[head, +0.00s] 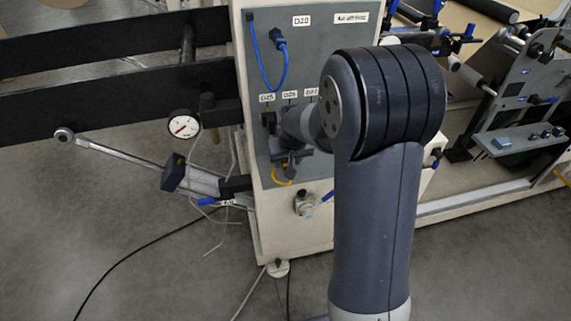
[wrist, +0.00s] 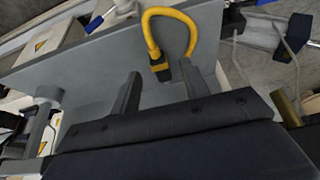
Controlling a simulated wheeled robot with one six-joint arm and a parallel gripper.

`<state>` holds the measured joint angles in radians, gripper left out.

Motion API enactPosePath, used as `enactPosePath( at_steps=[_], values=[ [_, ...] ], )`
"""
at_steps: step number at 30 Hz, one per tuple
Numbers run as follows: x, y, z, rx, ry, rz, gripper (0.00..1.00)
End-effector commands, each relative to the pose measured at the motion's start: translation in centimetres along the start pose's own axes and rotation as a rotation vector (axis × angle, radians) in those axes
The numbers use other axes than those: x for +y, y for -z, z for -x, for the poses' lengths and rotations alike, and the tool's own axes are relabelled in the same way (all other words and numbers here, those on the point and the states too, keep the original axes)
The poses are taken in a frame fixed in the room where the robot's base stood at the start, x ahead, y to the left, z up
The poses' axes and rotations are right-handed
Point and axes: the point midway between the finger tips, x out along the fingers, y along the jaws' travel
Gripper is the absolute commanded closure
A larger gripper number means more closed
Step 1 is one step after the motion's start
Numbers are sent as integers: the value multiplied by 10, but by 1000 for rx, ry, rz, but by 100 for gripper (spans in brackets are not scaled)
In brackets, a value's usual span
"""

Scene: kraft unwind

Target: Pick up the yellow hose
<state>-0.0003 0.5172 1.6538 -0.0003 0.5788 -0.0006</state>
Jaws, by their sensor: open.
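The yellow hose (wrist: 168,12) is a curved loop against the grey panel in the wrist view, with a dark fitting at one end. In the head view only a small part of the yellow hose (head: 281,180) shows below my gripper, low on the panel. My gripper (wrist: 160,82) is open, its two dark fingers pointing toward the hose. The hose's dark-ended part appears between the fingertips in the picture; I cannot tell whether they touch. In the head view my gripper (head: 291,160) is at the panel, partly hidden by my own arm.
The grey panel (head: 305,60) carries a looped blue hose (head: 270,75) above and labels such as D20. A gauge (head: 183,126) and a metal rod (head: 115,155) stand out to the left. A valve with a blue handle (head: 308,204) sits below. Floor at the lower left holds cables.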

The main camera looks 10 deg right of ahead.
Motion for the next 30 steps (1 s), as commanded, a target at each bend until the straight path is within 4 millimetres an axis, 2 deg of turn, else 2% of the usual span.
enactPosePath(
  at_steps=[1,5,13,27,30],
  values=[
    [0,0,-8,-3,0,0,56],
    [0,0,-18,-1,0,0,56],
    [0,0,-20,1,0,0,56],
    [0,0,-20,1,0,0,95],
    [0,0,-20,1,0,0,100]
  ],
)
